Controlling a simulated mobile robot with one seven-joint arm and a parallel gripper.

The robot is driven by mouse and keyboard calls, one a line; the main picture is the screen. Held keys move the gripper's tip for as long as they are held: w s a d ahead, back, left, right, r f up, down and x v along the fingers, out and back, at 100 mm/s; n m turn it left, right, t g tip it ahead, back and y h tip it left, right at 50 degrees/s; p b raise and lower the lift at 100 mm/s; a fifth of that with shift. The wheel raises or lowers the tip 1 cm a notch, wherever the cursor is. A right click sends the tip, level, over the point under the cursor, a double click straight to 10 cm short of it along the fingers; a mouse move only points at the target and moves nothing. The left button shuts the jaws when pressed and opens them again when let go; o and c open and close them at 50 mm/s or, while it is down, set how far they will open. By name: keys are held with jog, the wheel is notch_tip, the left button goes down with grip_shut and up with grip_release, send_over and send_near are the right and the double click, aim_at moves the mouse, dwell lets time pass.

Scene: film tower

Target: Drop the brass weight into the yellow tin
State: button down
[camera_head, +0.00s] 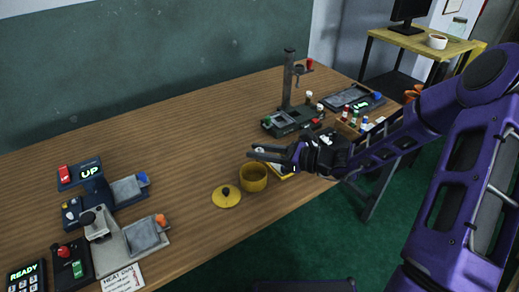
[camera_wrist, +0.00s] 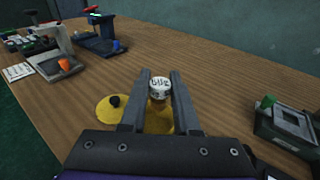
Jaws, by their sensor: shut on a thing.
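My gripper (camera_head: 262,152) is shut on the brass weight (camera_wrist: 158,93), a small cylinder with a printed white top, held between the fingertips in the wrist view. In the head view only a bit of its pale top shows at the fingers. The yellow tin (camera_head: 254,183) stands open on the table, just below my fingers. In the wrist view the tin (camera_wrist: 158,122) lies beneath the weight, partly hidden by it and the fingers (camera_wrist: 160,78). The yellow lid (camera_head: 226,200) with a black knob lies flat on the table, left of the tin.
A dark stand machine (camera_head: 292,118) and a wooden rack (camera_head: 350,128) of small bottles stand further right. Scale-like devices (camera_head: 135,235) with an "UP" sign (camera_head: 90,170) stand at the left. The wooden table (camera_head: 180,150) between them is clear.

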jog(key=shift+f, duration=0.1)
jog(key=c, duration=0.6)
grip_release()
jog(key=shift+o, duration=0.2)
jog(key=p+v, duration=0.2)
jog(key=v, duration=1.5)
jog(key=shift+s+d, duration=0.2)
jog(key=shift+f, duration=0.1)
